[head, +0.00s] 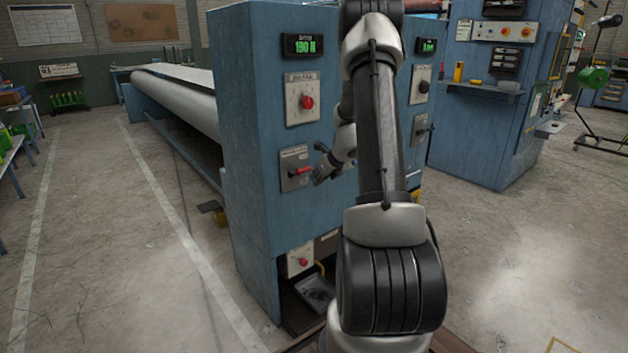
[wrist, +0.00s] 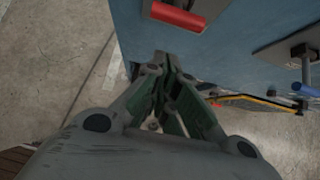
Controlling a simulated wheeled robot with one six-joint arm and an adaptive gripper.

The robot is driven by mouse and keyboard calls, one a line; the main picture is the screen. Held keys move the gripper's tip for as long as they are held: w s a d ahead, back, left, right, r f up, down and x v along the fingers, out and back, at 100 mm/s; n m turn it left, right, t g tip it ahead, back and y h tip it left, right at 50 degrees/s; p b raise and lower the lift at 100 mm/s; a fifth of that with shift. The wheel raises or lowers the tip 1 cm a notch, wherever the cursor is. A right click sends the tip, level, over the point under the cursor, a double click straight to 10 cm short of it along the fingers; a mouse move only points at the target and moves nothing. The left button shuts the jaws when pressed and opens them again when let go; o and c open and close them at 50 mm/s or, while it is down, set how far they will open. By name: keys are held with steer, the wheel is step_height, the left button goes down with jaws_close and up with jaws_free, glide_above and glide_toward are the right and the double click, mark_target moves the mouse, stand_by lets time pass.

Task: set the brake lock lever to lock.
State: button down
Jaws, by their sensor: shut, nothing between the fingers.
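A lever with a red handle (head: 300,171) sits on a grey plate (head: 294,156) on the blue machine's front; its label is too small to read, so I cannot confirm it is the brake lock lever. The red handle lies about horizontal, pointing right. It also shows at the top of the wrist view (wrist: 178,16). My gripper (head: 317,178) is just right of the handle in the head view. In the wrist view my gripper (wrist: 167,62) is shut and empty, its fingertips below the red handle and apart from it in the picture.
A red knob (head: 307,102) sits above the lever, under a green display (head: 302,45). A lower red knob (head: 303,262) is near the floor. Another lever (head: 421,130) is right of my arm; a blue handle (wrist: 306,89) shows in the wrist view. Floor at left is open.

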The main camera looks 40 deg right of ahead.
step_height(320, 180, up, 8)
steer(key=s, duration=0.2)
steer(key=shift+f, duration=0.2)
steer(key=shift+s+d, duration=0.1)
steer(key=s+a+f+n+g+y, duration=0.25)
steer(key=s+a+n, duration=0.35)
steer(key=n, duration=0.4)
steer(key=s+a+r+n+h, duration=0.1)
steer(key=s+a+r+n, duration=0.4)
steer(key=s+n, duration=0.3)
steer(key=s+a+r+n+g+h, duration=0.1)
steer(key=s+a+r+n, duration=0.5)
steer(key=s+n, duration=0.3)
steer(key=s+a+r+n+h, duration=0.1)
steer(key=s+a+r+n, duration=0.5)
steer(key=s, duration=0.4)
steer(key=shift+s+a+n, duration=0.4)
steer(key=shift+a+n, duration=0.05)
steer(key=shift+n, duration=0.85)
